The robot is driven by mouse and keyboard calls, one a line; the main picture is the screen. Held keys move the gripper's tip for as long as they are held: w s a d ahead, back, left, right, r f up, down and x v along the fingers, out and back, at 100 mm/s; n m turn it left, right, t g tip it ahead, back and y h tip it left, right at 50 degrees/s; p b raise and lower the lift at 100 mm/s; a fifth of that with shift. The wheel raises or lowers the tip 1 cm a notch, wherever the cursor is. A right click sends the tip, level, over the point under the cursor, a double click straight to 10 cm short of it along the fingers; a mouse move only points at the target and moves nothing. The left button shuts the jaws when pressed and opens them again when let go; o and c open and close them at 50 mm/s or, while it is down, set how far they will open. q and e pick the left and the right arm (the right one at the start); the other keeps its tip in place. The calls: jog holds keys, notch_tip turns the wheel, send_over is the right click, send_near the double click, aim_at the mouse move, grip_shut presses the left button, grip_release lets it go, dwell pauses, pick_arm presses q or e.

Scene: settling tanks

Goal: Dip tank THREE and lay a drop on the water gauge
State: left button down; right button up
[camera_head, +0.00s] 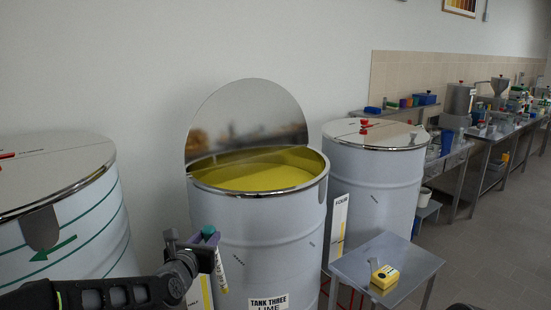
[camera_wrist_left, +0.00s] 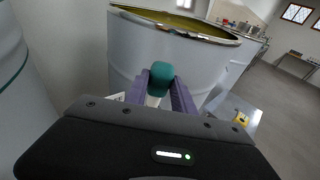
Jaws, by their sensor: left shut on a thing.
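Tank THREE (camera_head: 270,240), labelled TANK THREE LIME, stands in the middle with its half lid raised and yellow liquid (camera_head: 255,176) inside. My left gripper (camera_head: 207,250) is in front of the tank's left side, below its rim. It is shut on a dropper with a teal bulb (camera_head: 208,231) and a pale tube. The wrist view shows the teal bulb (camera_wrist_left: 161,74) between the fingers, with the tank wall beyond. The yellow water gauge (camera_head: 385,275) lies on a small steel table; it also shows in the wrist view (camera_wrist_left: 241,118). My right gripper is not in view.
A closed tank (camera_head: 70,225) with a green arrow stands at left, close to my left arm. Another closed tank (camera_head: 372,190) stands behind the small steel table (camera_head: 400,255). Benches with equipment line the wall at right. The floor at right is clear.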

pick_arm(q)
jog(key=s+a+f+n+y+b, duration=0.1)
jog(key=s+a+f+y, duration=0.1)
jog(key=s+f, duration=0.8)
notch_tip(320, 180, down, 5)
jog(key=shift+s+r+n+y, duration=0.1)
jog(key=shift+s+n+y, duration=0.2)
jog(key=shift+s, duration=0.05)
